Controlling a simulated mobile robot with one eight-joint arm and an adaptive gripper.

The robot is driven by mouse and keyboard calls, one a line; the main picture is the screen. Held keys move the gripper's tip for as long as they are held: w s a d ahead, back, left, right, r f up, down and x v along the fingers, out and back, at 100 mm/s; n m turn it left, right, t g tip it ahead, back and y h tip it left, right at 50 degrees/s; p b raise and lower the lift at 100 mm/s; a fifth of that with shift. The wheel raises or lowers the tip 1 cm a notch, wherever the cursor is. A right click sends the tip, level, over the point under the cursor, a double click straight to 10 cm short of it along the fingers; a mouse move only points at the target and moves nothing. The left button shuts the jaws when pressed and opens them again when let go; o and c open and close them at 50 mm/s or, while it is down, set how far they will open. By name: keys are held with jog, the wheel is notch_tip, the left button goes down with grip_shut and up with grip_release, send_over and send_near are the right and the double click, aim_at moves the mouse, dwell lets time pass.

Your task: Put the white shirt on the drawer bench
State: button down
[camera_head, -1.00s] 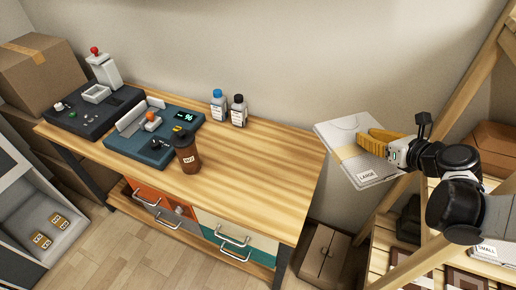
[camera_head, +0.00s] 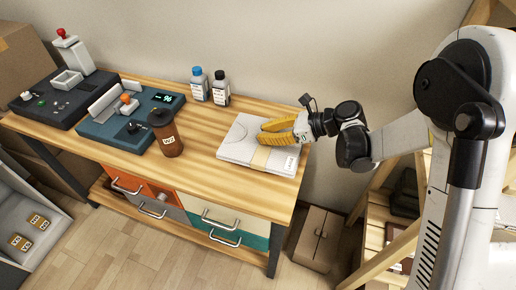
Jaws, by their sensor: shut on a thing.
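The white shirt (camera_head: 240,141) is a flat folded stack with a tan band and a small label on its front right edge. It is at the right end of the wooden drawer bench (camera_head: 225,109), over the top; I cannot tell whether it rests on the wood or is just above it. My gripper (camera_head: 277,132), with yellow fingers, reaches in from the right and is shut on the shirt's right side. The fingers hide part of the shirt.
Two bottles (camera_head: 209,88) stand at the back. A teal machine (camera_head: 122,122) and a dark machine (camera_head: 62,96) fill the left. A wooden shelf frame (camera_head: 385,254) stands at the right. Bare wood lies between cup and shirt.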

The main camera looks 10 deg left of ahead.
jog(key=shift+x, duration=0.95)
notch_tip(320, 180, down, 4)
jog(key=b, duration=0.2)
jog(key=shift+s+f+b, duration=0.1)
jog(key=shift+f+b, duration=0.05)
jog(key=shift+b, duration=0.25)
jog(key=c, duration=1.4)
grip_release()
